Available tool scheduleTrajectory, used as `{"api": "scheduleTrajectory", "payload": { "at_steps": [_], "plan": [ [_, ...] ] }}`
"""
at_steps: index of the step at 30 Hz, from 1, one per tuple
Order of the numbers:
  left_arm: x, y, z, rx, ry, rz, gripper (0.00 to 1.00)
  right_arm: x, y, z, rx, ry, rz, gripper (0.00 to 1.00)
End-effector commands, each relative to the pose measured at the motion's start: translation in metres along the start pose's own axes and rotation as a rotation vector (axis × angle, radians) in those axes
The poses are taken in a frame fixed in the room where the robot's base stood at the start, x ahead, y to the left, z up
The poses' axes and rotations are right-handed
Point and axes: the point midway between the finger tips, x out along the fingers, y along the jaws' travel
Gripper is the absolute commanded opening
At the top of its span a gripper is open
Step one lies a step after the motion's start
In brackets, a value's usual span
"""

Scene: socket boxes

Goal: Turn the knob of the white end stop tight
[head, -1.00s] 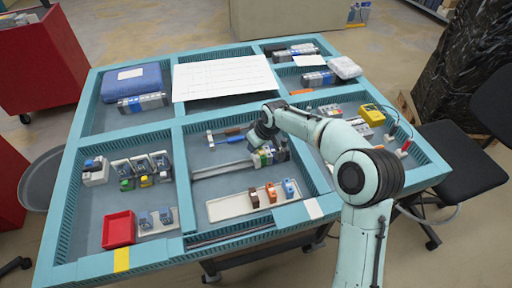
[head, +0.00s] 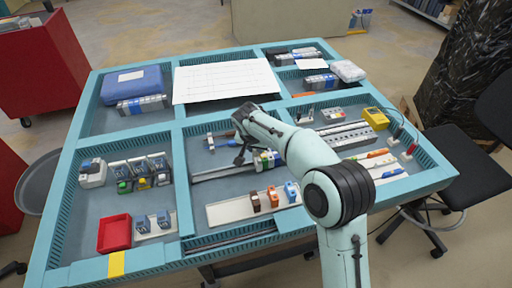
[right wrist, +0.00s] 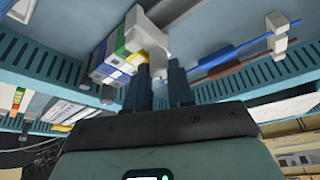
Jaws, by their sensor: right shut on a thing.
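My right gripper (head: 240,158) is at the left end of a row of terminal blocks (head: 267,160) on a rail in the middle compartment. In the right wrist view its two dark fingers (right wrist: 159,84) are shut at the lower end of the white end stop (right wrist: 148,38). The end stop sits beside the grey, blue, green and yellow blocks (right wrist: 112,62). Its knob is hidden between the fingers. In the head view I cannot make out the end stop behind my gripper. My left gripper is not in view.
A white strip (head: 226,215) with brown, orange and blue parts lies in front of the rail (head: 215,174). A blue tool and a brown tool (right wrist: 217,67) lie behind. Teal dividers wall the compartment. A red bin (head: 114,234) stands front left.

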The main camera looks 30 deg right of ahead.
Motion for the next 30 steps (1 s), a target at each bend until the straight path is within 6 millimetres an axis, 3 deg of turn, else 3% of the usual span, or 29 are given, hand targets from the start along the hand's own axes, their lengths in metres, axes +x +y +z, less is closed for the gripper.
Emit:
{"api": "scheduleTrajectory", "payload": {
  "at_steps": [14, 30],
  "plan": [
    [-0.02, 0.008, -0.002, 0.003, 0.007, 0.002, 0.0, -0.002, -0.004, -0.002, 0.418, 0.0, 0.174, 0.0],
    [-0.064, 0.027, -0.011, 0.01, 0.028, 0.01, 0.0, -0.002, -0.006, -0.004, 0.838, 0.0, 0.347, 0.0]
  ]
}}
